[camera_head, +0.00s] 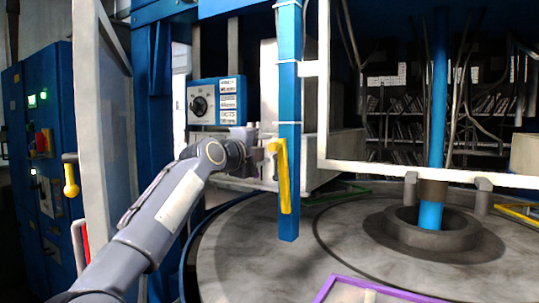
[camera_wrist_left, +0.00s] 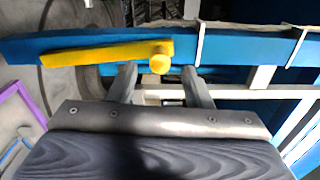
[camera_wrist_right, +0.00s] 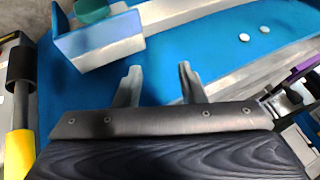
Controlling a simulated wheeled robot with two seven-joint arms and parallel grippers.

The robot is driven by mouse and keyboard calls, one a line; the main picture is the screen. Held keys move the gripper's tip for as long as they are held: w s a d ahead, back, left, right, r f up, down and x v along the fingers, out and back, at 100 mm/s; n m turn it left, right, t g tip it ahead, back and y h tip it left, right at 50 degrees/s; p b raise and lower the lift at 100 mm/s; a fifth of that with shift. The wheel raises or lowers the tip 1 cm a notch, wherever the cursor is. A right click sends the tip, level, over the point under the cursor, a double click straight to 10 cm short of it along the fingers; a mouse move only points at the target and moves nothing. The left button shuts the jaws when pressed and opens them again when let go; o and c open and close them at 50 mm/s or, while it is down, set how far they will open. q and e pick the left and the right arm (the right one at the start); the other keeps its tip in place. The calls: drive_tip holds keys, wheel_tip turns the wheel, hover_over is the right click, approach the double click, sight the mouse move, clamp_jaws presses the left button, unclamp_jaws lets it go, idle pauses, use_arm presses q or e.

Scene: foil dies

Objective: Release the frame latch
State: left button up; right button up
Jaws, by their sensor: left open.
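The frame latch is a yellow handle (camera_head: 284,175) on a blue upright post (camera_head: 289,80). In the head view it hangs nearly straight down along the post. My left gripper (camera_head: 262,152) is beside the latch's upper end, to its left. In the left wrist view the yellow latch (camera_wrist_left: 105,51) lies along the blue post (camera_wrist_left: 235,50), and its round knob (camera_wrist_left: 160,62) is just ahead of the open left fingers (camera_wrist_left: 158,85). I cannot tell whether they touch it. My right gripper (camera_wrist_right: 159,85) is open and empty; it is outside the head view.
A white frame (camera_head: 430,175) spans the right side above a round grey table (camera_head: 255,260). A blue pole (camera_head: 437,110) stands in a grey ring there. A purple-edged frame (camera_head: 365,287) lies at the front. A blue control box (camera_head: 217,101) is behind the left arm. A blue-walled tray (camera_wrist_right: 100,40) is ahead of the right gripper.

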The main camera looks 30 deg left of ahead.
drive_tip(key=shift+f+b, duration=0.55)
drive_tip(key=shift+f, duration=0.35)
use_arm(q)
drive_tip(key=s, duration=0.4)
drive_tip(key=shift+a, duration=0.1)
use_arm(e)
drive_tip(key=shift+r, duration=0.1)
drive_tip(key=shift+r+p, duration=0.55)
drive_tip(key=shift+p, duration=0.1)
use_arm(q)
drive_tip(key=s+d+f+n+g+p, duration=0.1)
drive_tip(key=s+d+f+n+g, duration=0.3)
drive_tip(key=s+f+n, duration=0.3)
drive_tip(key=s+d+f+n+g+h+p, duration=0.1)
drive_tip(key=s+d+f+n+g, duration=0.3)
drive_tip(key=s+f, duration=1.3)
drive_tip(key=s+d+f+n+g+h+p, duration=0.1)
drive_tip(key=s+d+f+n+g, duration=0.3)
drive_tip(key=f, duration=1.2)
drive_tip(key=s+d+n+p, duration=0.1)
drive_tip(key=s+d+n, duration=0.2)
drive_tip(key=s+n, duration=0.3)
drive_tip(key=shift+s+d+n+p, duration=0.3)
drive_tip(key=shift+s, duration=0.65)
use_arm(e)
wheel_tip(320, 180, up, 5)
drive_tip(key=shift+f, duration=0.2)
